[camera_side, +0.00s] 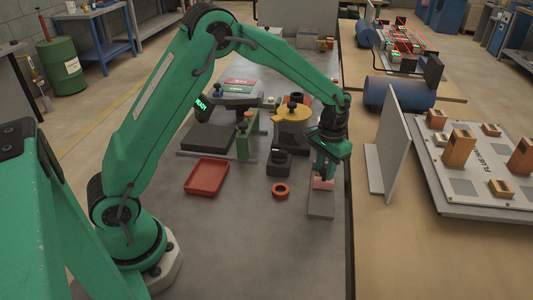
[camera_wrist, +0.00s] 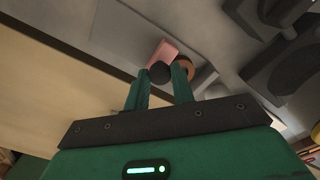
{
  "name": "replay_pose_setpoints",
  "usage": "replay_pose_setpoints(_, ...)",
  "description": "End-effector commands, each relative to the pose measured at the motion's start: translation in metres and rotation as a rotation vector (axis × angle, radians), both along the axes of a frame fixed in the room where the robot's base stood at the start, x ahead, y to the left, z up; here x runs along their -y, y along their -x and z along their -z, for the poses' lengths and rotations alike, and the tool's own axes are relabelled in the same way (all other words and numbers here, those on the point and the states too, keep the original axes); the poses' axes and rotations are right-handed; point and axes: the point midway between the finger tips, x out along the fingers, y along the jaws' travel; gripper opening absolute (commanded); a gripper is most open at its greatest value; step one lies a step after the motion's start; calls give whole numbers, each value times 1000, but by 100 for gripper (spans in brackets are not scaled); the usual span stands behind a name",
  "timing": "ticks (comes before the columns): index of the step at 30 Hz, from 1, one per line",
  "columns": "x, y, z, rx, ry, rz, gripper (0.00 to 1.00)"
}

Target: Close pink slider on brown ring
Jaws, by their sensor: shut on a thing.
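The pink slider (camera_side: 323,184) sits at the far end of a light grey plate (camera_side: 320,207). My gripper (camera_side: 323,174) is directly over it, pointing down. In the wrist view, my fingers (camera_wrist: 160,78) are on either side of a dark round knob in front of the pink slider (camera_wrist: 163,51), and I am shut on it. An orange-brown ring (camera_side: 280,191) lies left of the plate in the side view, apart from the slider. A brown ring shows in the wrist view (camera_wrist: 187,67), partly hidden by my right finger.
A red tray (camera_side: 206,177) lies to the left. A small black fixture (camera_side: 279,162) and a yellow round part (camera_side: 293,116) stand behind the ring. An upright grey panel (camera_side: 391,140) is to the right. The table in front of the plate is clear.

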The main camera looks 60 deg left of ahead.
Motion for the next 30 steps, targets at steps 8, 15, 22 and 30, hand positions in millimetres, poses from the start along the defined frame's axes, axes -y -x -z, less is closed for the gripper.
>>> replay_pose_setpoints(8,-12,-14,-2,7,1,1,0)
replay_pose_setpoints(15,-13,-14,-2,10,1,-1,30)
replay_pose_setpoints(22,-12,-13,-1,6,0,0,47)
replay_pose_setpoints(30,-12,-12,-4,4,0,0,47)
